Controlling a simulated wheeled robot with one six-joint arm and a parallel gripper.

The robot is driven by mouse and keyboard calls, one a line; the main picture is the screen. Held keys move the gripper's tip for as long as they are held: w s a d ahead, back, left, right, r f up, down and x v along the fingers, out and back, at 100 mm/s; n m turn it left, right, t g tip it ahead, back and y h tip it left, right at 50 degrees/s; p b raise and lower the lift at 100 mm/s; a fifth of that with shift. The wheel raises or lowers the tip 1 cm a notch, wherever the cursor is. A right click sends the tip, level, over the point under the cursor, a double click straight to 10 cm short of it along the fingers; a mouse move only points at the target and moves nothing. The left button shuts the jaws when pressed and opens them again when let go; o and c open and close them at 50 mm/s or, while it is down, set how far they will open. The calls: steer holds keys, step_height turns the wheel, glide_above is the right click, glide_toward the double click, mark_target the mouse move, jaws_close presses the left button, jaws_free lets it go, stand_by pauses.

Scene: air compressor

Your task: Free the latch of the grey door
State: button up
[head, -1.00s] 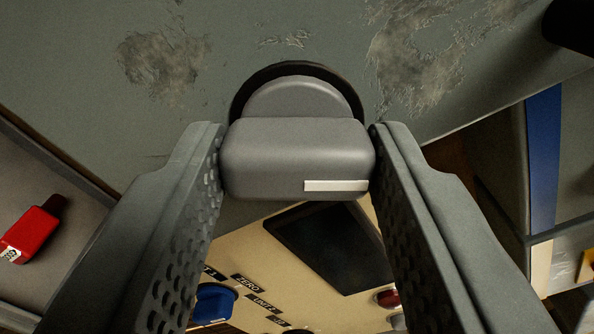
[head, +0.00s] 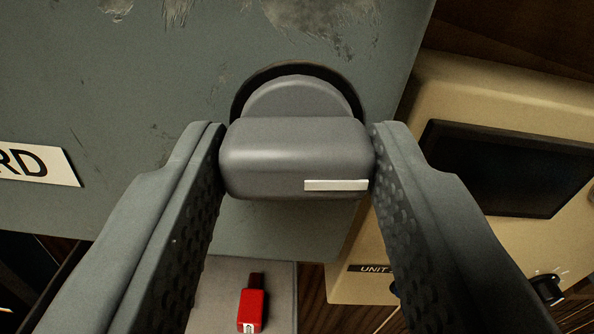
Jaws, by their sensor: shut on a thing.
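The grey door (head: 130,90) fills the upper left, with scuffed bare patches and a white label ending in "RD" (head: 38,163). Its latch is a grey knob with a block-shaped handle (head: 290,150) and a short white mark at its lower right, set over a dark round collar (head: 240,98) on the door. My gripper (head: 297,155) is shut on the latch handle, one finger against each end. The latch's inner parts are hidden.
A cream control unit (head: 430,270) with a dark screen (head: 505,168) stands at the right, beyond the door's edge. A red object (head: 252,305) lies on a grey surface (head: 215,290) below the door. Brown wood grain shows behind.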

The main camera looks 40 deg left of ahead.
steer(key=shift+f+m, duration=0.1)
steer(key=shift+m, duration=0.5)
steer(key=o, duration=1)
steer(key=v, duration=1.7)
steer(key=shift+s+d, duration=0.1)
steer(key=shift+d, duration=0.05)
